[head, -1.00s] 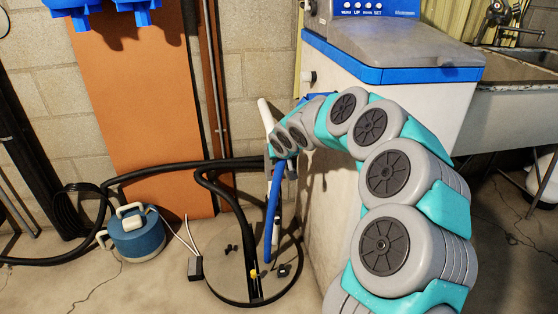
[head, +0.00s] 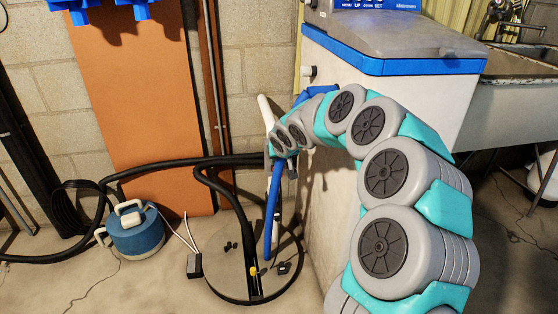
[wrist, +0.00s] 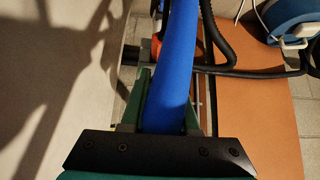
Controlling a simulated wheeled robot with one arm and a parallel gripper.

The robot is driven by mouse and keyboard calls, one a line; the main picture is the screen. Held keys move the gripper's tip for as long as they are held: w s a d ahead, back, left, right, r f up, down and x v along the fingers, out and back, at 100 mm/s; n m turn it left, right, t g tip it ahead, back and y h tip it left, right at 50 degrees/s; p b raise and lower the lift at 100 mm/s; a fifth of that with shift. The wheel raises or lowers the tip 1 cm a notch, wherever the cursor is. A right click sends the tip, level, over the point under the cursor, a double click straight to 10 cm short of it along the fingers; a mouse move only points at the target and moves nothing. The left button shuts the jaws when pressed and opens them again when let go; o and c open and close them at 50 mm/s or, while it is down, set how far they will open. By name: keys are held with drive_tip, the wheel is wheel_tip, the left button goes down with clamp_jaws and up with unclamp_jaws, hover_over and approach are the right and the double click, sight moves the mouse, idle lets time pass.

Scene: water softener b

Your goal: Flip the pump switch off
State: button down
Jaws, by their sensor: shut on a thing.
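My gripper (head: 277,155) is at the end of the arm, beside the white softener cabinet. In the wrist view my gripper (wrist: 168,112) has green fingers on either side of a blue hose (wrist: 175,60) and is shut on it. A small dark box (head: 194,265) with white cords lies on the floor left of the lid. I cannot tell which part is the pump switch. In the wrist view an orange-red part (wrist: 157,45) shows behind the hose, partly hidden.
A blue pump unit (head: 135,232) stands left on the floor. A black hose (head: 160,165) runs along the wall to the sump. A sink (head: 520,75) is far right.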

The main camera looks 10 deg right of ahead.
drive_tip(key=shift+f, duration=0.4)
drive_tip(key=shift+f+b, duration=0.5)
drive_tip(key=shift+b, duration=0.1)
drive_tip(key=shift+w+f+b, duration=0.15)
drive_tip(key=shift+f+b, duration=0.2)
drive_tip(key=shift+f, duration=0.2)
drive_tip(key=c, duration=0.6)
unclamp_jaws()
